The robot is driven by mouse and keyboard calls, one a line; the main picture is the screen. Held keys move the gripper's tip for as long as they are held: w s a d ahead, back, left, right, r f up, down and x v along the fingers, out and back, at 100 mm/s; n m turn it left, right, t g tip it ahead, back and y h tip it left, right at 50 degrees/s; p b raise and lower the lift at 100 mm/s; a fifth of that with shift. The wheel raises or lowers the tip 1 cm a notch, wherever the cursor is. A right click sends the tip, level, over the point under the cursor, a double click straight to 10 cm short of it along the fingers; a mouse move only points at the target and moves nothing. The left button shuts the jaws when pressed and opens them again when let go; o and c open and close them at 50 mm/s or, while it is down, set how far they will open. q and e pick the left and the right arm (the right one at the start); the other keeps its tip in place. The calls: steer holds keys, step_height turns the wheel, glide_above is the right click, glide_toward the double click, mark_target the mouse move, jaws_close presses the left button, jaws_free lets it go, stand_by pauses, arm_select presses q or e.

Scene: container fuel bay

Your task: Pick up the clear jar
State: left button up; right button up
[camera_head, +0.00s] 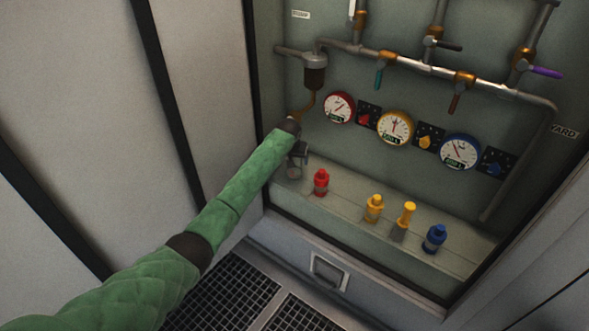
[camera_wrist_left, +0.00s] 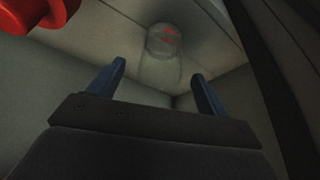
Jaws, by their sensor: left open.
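The clear jar (camera_wrist_left: 163,52) shows in the left wrist view as a see-through, round-topped vessel with a red mark near its top. It stands on the pale ledge, beyond and between my fingertips in that picture. My left gripper (camera_wrist_left: 158,70) is open, with its two blue fingers apart and nothing held. In the head view my left gripper (camera_head: 297,158) is at the left end of the ledge, below the hanging brown-and-grey pipe fitting. The jar is hard to make out there, largely hidden by the gripper. My right gripper is not in view.
A red bottle (camera_head: 321,182) stands on the ledge (camera_head: 340,208) just right of my left gripper. Farther right are two yellow items (camera_head: 374,208) and a blue bottle (camera_head: 434,238). Gauges (camera_head: 395,127) and pipes line the back wall. The cabinet's left side wall is close to my gripper.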

arm_select(q)
steer(key=x, duration=0.4)
steer(key=shift+w, duration=0.15)
steer(key=shift+w+f, duration=0.15)
steer(key=shift+f, duration=0.25)
steer(key=c, duration=1.2)
steer(key=shift+r, duration=0.2)
